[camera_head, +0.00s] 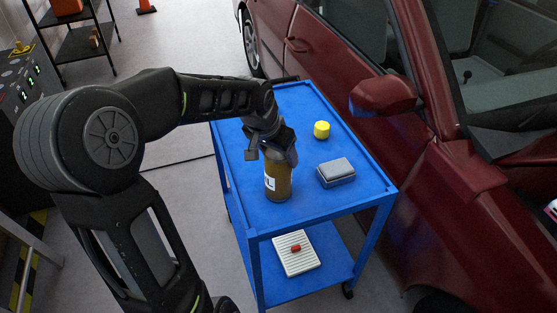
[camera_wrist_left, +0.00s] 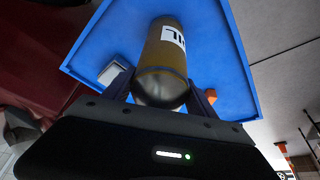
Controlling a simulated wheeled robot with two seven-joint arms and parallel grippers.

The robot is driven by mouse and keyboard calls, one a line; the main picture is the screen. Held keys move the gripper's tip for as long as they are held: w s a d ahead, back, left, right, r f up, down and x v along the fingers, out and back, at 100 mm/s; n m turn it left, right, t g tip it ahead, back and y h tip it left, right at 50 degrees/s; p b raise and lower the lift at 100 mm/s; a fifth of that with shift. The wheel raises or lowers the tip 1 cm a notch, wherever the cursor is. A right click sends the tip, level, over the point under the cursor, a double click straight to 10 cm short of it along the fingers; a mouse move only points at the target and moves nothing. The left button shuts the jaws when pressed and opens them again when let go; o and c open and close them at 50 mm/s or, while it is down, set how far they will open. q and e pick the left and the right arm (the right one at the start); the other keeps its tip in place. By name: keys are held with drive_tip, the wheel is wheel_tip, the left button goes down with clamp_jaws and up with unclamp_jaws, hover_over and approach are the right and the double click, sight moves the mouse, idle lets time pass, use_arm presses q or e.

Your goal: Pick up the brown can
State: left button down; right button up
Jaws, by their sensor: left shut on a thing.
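The brown can (camera_head: 278,180) is upright at the blue cart's top, with a white label on its side. My left gripper (camera_head: 272,150) comes down from above and is shut on the can's upper part. In the left wrist view, the can (camera_wrist_left: 164,60) sits between the two fingers of my left gripper (camera_wrist_left: 160,90), its metal end toward the camera. I cannot tell whether the can touches the cart top or hangs just above it. My right gripper is not in view.
The blue cart (camera_head: 232,150) also bears a yellow object (camera_head: 321,130) and a grey box (camera_head: 336,172), both right of the can. A white ribbed tray (camera_head: 297,258) with a red item is on the lower shelf. A dark red car (camera_head: 440,190) stands close along the right.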

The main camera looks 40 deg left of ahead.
use_arm(q)
wheel_tip(320, 180, up, 10)
drive_tip(key=shift+b, duration=0.3)
idle(0.6)
